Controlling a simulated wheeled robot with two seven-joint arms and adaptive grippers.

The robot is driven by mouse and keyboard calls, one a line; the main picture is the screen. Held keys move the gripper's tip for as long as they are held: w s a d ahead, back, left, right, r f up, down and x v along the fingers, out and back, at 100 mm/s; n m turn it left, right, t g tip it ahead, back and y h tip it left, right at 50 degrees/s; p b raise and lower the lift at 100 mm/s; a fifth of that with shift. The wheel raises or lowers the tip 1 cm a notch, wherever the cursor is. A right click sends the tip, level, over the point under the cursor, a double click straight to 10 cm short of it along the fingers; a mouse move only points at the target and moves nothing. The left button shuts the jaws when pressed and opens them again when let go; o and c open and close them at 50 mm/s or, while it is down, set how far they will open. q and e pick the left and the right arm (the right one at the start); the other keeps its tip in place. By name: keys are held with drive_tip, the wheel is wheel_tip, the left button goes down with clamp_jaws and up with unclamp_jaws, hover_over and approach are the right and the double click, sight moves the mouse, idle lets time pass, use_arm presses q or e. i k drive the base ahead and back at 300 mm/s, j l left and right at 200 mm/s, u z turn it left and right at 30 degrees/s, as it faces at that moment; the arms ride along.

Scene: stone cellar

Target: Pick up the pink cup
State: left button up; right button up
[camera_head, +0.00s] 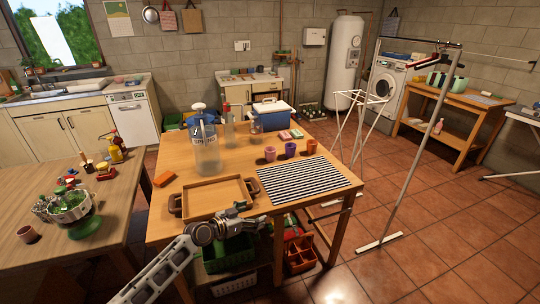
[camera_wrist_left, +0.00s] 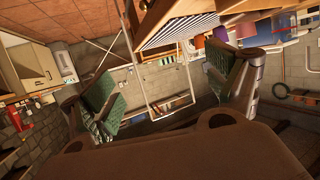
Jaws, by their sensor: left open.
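The pink cup (camera_head: 270,153) stands upright on the wooden table (camera_head: 225,165), left of a purple cup (camera_head: 291,148) and an orange cup (camera_head: 311,146). My left gripper (camera_head: 256,213) is open and empty at the table's front edge, well short of the cups. A striped mat (camera_head: 308,180) lies between it and the cups. The left wrist view is tilted; its two green-padded fingers (camera_wrist_left: 165,85) are apart with nothing between them. My right gripper is not in view.
A wooden tray (camera_head: 213,198) lies beside the mat, near my left gripper. A large clear jar (camera_head: 205,150), a blue cooler (camera_head: 271,115) and an orange block (camera_head: 164,179) also stand on the table. A metal rack (camera_head: 400,150) stands to the right.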

sight(270, 154)
drive_tip(key=i+j, duration=0.15)
drive_tip(key=i, duration=0.55)
drive_tip(key=i+j, duration=0.15)
drive_tip(key=i, duration=0.55)
drive_tip(key=i+l, duration=0.15)
drive_tip(key=l, duration=0.2)
drive_tip(key=i+l, duration=0.15)
drive_tip(key=l, duration=0.15)
